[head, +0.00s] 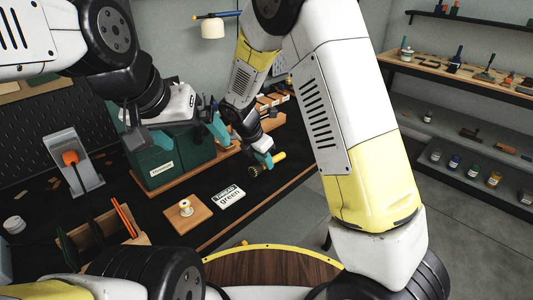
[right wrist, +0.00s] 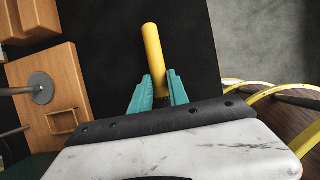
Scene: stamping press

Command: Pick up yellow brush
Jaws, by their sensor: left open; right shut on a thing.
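The yellow brush (head: 279,157) is in the head view near the right part of the black tabletop, with its dark bristle end (head: 254,171) towards the lower left. My right gripper (head: 262,160) is shut on it. I cannot tell whether the brush touches the table. My left gripper (head: 190,134) is open and empty in front of the green box (head: 165,170).
A grey stand with an orange part (head: 73,160) is at the left. Shelves with tools (head: 470,75) line the right wall.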

